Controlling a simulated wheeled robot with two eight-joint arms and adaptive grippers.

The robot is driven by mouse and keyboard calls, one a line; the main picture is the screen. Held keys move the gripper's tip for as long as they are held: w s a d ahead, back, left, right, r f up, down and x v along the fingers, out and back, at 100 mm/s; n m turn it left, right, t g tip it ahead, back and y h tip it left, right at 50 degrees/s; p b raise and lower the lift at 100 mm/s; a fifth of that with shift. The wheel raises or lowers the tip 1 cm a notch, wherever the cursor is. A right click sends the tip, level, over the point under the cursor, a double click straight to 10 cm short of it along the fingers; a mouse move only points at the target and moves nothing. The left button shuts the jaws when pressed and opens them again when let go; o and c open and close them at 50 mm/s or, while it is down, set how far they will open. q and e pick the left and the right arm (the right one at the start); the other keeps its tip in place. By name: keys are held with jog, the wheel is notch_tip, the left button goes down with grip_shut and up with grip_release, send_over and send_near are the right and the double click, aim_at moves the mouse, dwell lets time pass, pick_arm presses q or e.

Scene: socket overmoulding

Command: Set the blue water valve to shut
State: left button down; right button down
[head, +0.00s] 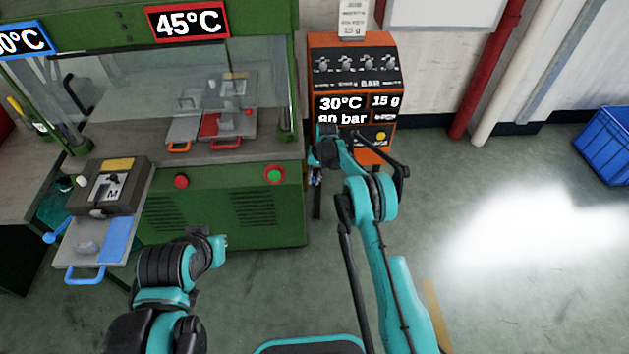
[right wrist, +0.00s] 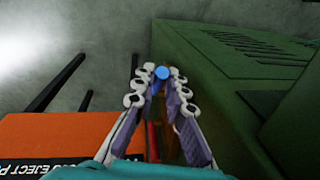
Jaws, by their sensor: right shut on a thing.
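My right gripper (right wrist: 162,78) points down into the gap between the green machine and the orange unit. In the right wrist view its white and purple fingers come together at the tips on a small round blue part, which looks like the blue water valve (right wrist: 162,72). The rest of the valve and its angle are hidden by the fingers. In the head view the right gripper (head: 316,178) is small, dark and partly covered by my arm. My left arm shows at the lower left, but no left fingers are visible.
The green press (head: 225,205) stands close left of the right gripper, and the orange control unit (head: 385,152) close right. A blue-handled mould (head: 115,238) lies at the left. Floor is free towards the blue crate (head: 606,150).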

jog(key=c, duration=1.6)
grip_release()
jog(key=shift+o, duration=0.2)
notch_tip(320, 180, up, 12)
jog(key=d, duration=0.1)
jog(key=shift+s+d, duration=0.2)
jog(key=shift+d, duration=0.2)
jog(key=shift+f, duration=0.1)
